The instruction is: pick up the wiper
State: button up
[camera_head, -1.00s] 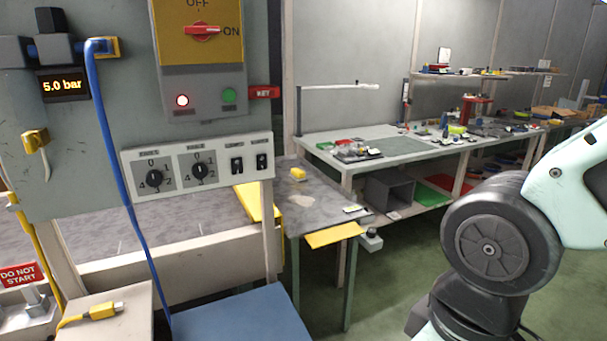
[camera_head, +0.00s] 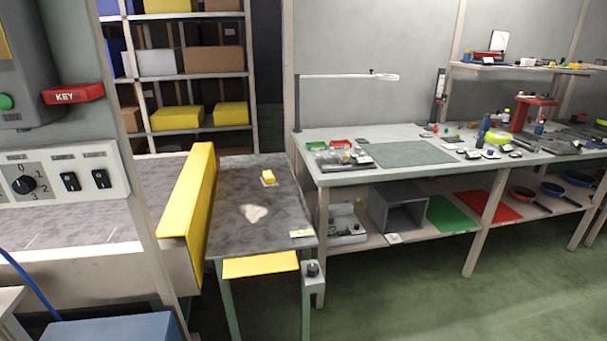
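A small yellow block (camera_head: 268,176) with a pale blue-grey base lies on the grey end table (camera_head: 232,205) beyond the yellow barrier. It may be the wiper, but it is too small to tell for sure. A pale whitish patch (camera_head: 255,214) marks the tabletop in front of it. A small white item with dark and yellow parts (camera_head: 301,234) lies at the table's front right corner. My gripper is not in view.
A tall yellow barrier (camera_head: 188,205) separates the conveyor (camera_head: 90,215) from the end table. A yellow flap (camera_head: 260,265) and a grey post with a knob (camera_head: 313,285) stand at its front. A cluttered workbench (camera_head: 330,178) is to the right. Green floor (camera_head: 420,290) is open at front right.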

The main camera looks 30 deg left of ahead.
aim_at(268, 180)
jog(key=i+u, duration=0.25)
jog(key=i, duration=0.25)
jog(key=i+l+u, duration=0.2)
jog(key=i, duration=0.35)
jog(key=i+l+u, duration=0.25)
jog(key=i, duration=0.25)
jog(key=i+u, duration=0.25)
jog(key=u, duration=0.25)
jog(key=i+l+u, duration=0.2)
jog(key=u, duration=0.3)
jog(key=i+l+u, duration=0.25)
jog(key=u, duration=0.25)
jog(key=i+l+u, duration=0.2)
jog(key=l+u, duration=0.25)
jog(key=i+l+u, duration=0.2)
jog(key=u, duration=0.15)
jog(key=i+l+u, duration=0.15)
jog(key=u, duration=0.2)
jog(key=l, duration=0.1)
